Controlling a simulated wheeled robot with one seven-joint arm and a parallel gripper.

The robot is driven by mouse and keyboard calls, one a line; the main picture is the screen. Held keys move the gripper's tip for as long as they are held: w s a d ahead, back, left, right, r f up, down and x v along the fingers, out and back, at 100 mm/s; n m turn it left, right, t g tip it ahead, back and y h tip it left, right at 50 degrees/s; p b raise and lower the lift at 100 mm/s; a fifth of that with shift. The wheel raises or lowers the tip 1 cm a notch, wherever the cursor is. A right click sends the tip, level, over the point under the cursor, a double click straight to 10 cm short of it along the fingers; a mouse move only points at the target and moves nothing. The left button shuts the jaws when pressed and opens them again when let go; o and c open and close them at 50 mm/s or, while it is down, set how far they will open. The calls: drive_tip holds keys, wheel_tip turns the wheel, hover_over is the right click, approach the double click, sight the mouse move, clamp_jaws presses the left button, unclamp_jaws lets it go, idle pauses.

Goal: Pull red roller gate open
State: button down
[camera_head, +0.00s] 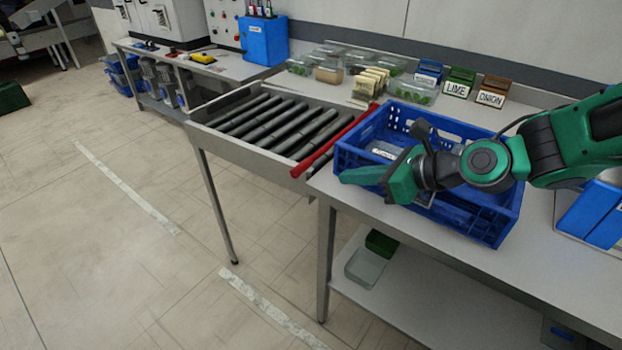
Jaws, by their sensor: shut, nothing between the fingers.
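The red roller gate (335,143) is a long red bar lying across the right end of the grey roller conveyor (272,126), between the rollers and the table with the blue crate. My gripper (345,177) is green and points left, in front of the near wall of the blue crate (478,216). Its fingertips are a little below and to the right of the bar's near end, and they look apart from it. The fingers are shut and hold nothing. My arm hides part of the crate and its inside.
Clear boxes (413,91), label blocks (458,84) and packets stand behind the crate. A blue bin (602,215) stands at the right. A blue container (264,40) stands behind the conveyor. The floor in front of the conveyor is free.

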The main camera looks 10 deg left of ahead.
drive_tip(key=x, duration=1.3)
drive_tip(key=shift+w+a+f, duration=0.15)
